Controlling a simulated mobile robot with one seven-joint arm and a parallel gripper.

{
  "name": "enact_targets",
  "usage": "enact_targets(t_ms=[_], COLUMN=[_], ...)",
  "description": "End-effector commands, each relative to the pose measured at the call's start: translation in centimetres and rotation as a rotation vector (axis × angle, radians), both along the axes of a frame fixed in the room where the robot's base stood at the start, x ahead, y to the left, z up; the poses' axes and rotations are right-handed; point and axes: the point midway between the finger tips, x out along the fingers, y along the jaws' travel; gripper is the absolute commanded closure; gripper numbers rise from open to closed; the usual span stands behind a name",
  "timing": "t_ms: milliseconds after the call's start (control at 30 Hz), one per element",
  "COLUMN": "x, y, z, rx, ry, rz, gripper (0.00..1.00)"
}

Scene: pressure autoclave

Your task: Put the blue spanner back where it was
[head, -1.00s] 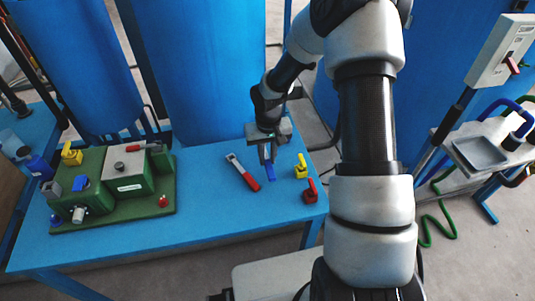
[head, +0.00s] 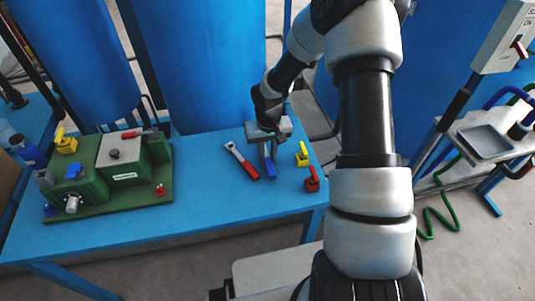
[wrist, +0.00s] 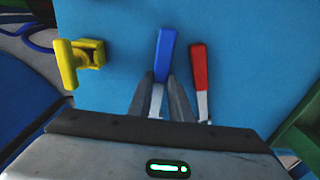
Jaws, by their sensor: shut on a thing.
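My gripper (head: 268,152) points down over the right part of the blue table. It is shut on the blue spanner (head: 270,170); in the wrist view the fingers (wrist: 160,98) close on its metal shank, with the blue handle (wrist: 164,55) beyond them. I cannot tell whether the spanner touches the table. A red-handled spanner (head: 243,162) lies on the table just left of it in the head view. It also shows in the wrist view (wrist: 200,70), close beside the right finger.
A yellow valve-like piece (head: 302,155) and a red one (head: 312,180) stand right of the gripper. A green machine (head: 120,175) fills the table's left part. The blue table (head: 205,205) is clear between. Blue tanks (head: 200,65) stand behind.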

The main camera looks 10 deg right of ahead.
Motion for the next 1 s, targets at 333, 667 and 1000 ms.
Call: enact_targets(t_ms=[333,667,1000], x=[0.0,0.0,0.0], y=[0.0,0.0,0.0], z=[-0.8,-1.1,-1.0], rx=[0.000,0.000,0.000], ry=[0.000,-0.001,0.000], rz=[0.001,0.001,0.000], gripper=[1.00,0.65,0.60])
